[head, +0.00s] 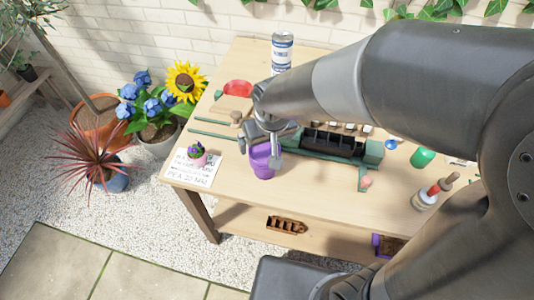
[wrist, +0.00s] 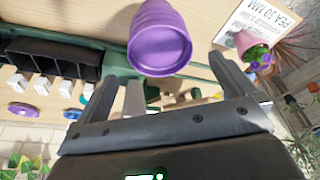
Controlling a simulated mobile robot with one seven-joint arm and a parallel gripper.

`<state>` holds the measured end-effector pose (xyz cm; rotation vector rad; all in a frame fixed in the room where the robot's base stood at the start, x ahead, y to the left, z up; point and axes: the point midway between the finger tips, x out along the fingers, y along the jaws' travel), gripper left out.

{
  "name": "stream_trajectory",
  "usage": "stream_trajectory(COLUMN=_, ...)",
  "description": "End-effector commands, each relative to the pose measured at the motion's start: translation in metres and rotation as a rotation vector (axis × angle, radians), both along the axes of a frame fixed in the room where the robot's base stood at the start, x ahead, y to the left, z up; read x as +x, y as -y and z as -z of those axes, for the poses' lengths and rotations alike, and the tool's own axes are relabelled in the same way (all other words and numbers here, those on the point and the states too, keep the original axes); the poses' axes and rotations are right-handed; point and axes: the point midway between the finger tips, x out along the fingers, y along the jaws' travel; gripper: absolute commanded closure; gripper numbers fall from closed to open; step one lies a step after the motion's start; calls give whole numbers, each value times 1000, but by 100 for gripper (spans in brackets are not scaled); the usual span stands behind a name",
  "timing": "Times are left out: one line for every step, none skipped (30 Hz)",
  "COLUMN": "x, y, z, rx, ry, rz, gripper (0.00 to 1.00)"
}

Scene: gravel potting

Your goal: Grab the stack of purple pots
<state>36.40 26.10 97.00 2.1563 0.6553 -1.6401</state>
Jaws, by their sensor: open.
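The stack of purple pots (head: 263,164) stands on the wooden table near its front edge, left of the green and black tray. In the head view my gripper (head: 259,144) is just above and over the stack, and one finger overlaps it in the picture. In the wrist view the stack (wrist: 160,45) appears at the top centre, between and beyond the fingertips of my gripper (wrist: 163,66). The fingers are spread wide, with clear gaps to the stack on both sides. Nothing is held. How many pots are nested is hard to tell.
A small pink pot with a purple flower (head: 197,156) stands on a printed card (head: 194,172) to the left. The green tray with black cells (head: 335,143) is close on the right. A tall can (head: 282,53) stands at the back. A bottle (head: 430,195) stands far right.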

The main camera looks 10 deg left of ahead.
Motion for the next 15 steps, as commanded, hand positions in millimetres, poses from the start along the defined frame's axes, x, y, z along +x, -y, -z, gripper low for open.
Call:
stream_trajectory(x=1, y=-1, z=8, rx=-2, ry=-3, rz=0, gripper=0)
stream_trajectory(x=2, y=-1, z=12, rx=-2, ry=-3, rz=0, gripper=0)
stream_trajectory(x=3, y=-2, z=16, rx=-2, ry=-3, rz=0, gripper=0)
stream_trajectory(x=4, y=-2, z=19, rx=-1, ry=-3, rz=1, gripper=0)
stream_trajectory(x=5, y=-3, z=21, rx=-1, ry=-2, rz=1, gripper=0)
stream_trajectory(x=5, y=-3, z=24, rx=0, ry=-1, rz=1, gripper=0)
stream_trajectory(x=6, y=-4, z=25, rx=0, ry=-1, rz=1, gripper=0)
stream_trajectory(x=6, y=-4, z=26, rx=0, ry=-1, rz=1, gripper=0)
stream_trajectory(x=6, y=-4, z=27, rx=0, ry=-1, rz=1, gripper=0)
stream_trajectory(x=6, y=-4, z=29, rx=0, ry=-1, rz=1, gripper=0)
stream_trajectory(x=7, y=-4, z=30, rx=0, ry=-1, rz=1, gripper=0)
stream_trajectory(x=7, y=-5, z=33, rx=0, ry=-1, rz=1, gripper=0)
stream_trajectory(x=7, y=-5, z=36, rx=-1, ry=-2, rz=1, gripper=0)
stream_trajectory(x=7, y=-6, z=40, rx=-1, ry=-3, rz=1, gripper=0)
stream_trajectory(x=8, y=-6, z=45, rx=-1, ry=-3, rz=1, gripper=0)
